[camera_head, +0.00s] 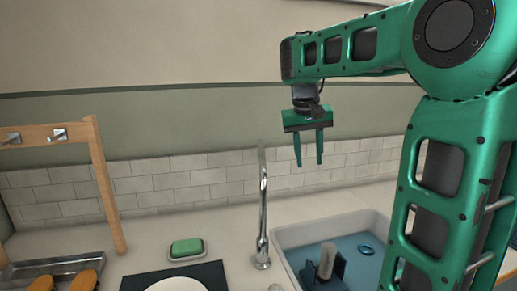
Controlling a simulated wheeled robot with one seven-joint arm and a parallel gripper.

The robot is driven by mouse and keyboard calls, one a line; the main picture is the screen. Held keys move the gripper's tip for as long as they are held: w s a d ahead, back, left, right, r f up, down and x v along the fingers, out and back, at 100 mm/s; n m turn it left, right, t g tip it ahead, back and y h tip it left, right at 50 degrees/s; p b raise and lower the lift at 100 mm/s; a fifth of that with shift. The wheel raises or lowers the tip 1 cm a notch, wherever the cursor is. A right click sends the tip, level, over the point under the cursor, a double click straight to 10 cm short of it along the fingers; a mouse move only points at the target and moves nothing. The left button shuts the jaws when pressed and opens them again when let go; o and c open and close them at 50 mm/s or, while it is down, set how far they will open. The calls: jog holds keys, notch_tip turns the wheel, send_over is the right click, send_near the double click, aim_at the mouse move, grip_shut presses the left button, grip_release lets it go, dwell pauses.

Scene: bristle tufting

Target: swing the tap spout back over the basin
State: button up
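The tap (263,215) is a tall chrome column that stands on the counter at the left edge of the basin. Its upper part reaches toward the back wall, and I cannot tell exactly where the spout's end points. The basin (287,238) is light grey and holds bluish water. My gripper (308,163) hangs above and to the right of the tap, over the back of the basin, pointing down. Its two fingers are apart with nothing between them, and it does not appear to touch the tap.
A dark blue item with a pale handle (327,260) and a blue ring (367,249) are in the basin. A green sponge (187,246) sits left of the tap, behind a dark mat (213,274) with a white plate. A wooden rack (104,190) and a metal tray (50,267) stand at left.

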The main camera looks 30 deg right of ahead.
jog(key=w+a+r+t, duration=0.1)
jog(key=w+a+r, duration=0.15)
jog(key=w, duration=0.25)
jog(key=w+a+r, duration=0.2)
jog(key=w+r, duration=0.1)
jog(key=w, duration=0.3)
jog(key=h, duration=0.1)
send_near(261, 148)
jog(key=shift+n+t, duration=0.4)
jog(key=x, duration=0.5)
jog(key=s+x, duration=0.1)
jog(key=x, duration=0.2)
jog(key=shift+f, duration=0.3)
jog(key=shift+c, duration=0.5)
grip_shut()
